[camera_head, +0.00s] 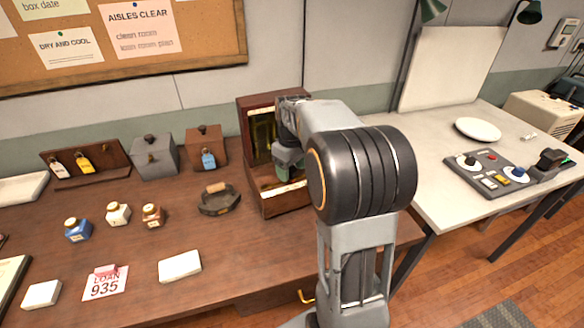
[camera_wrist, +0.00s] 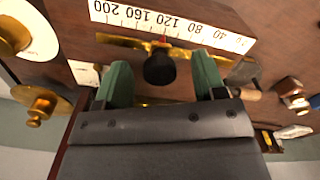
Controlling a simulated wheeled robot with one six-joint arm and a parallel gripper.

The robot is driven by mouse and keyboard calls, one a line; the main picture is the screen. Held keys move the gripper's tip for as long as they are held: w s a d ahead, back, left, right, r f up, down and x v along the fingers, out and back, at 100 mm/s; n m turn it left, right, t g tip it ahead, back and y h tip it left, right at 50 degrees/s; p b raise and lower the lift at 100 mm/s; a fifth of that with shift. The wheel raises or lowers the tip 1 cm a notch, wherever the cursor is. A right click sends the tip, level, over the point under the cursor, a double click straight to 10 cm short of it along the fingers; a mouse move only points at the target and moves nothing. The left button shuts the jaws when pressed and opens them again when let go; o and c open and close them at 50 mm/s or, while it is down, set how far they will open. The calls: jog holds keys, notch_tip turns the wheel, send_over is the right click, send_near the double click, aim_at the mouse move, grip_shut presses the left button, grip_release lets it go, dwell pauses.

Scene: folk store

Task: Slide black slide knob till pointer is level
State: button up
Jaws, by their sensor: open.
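In the wrist view the black slide knob (camera_wrist: 159,68) sits on a brass bar (camera_wrist: 118,41) below an upside-down number scale (camera_wrist: 180,25). A small red mark (camera_wrist: 165,39) stands by the scale, roughly between 80 and 120. My gripper (camera_wrist: 162,62) is open, with one green finger on each side of the knob and gaps between. In the head view my gripper reaches into an open wooden case (camera_head: 278,200); my arm hides the knob there. I cannot make out a level pointer in either view.
A brass knob (camera_wrist: 40,106) and a white round part (camera_wrist: 30,38) are at the left of the wrist view.

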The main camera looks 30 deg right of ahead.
jog(key=shift+r+p, duration=3)
jog(key=shift+r, duration=0.55)
jog(key=shift+f, duration=0.1)
jog(key=shift+w+m, duration=0.1)
jog(key=shift+m, duration=0.3)
jog(key=shift+s+a+f+m, duration=0.3)
jog(key=shift+s+f+m, duration=0.25)
jog(key=shift+s+f, duration=0.05)
jog(key=shift+s+a+f+m, duration=0.25)
jog(key=shift+s+f+m, duration=0.3)
jog(key=shift+s+f, duration=0.05)
jog(key=s+a+r+t, duration=0.2)
jog(key=s+a+t, duration=0.2)
jog(key=s+a, duration=0.7)
jog(key=s, duration=0.2)
jog(key=shift+s+r+m, duration=0.25)
jog(key=shift+s+m, duration=0.1)
jog(key=shift+m, duration=0.05)
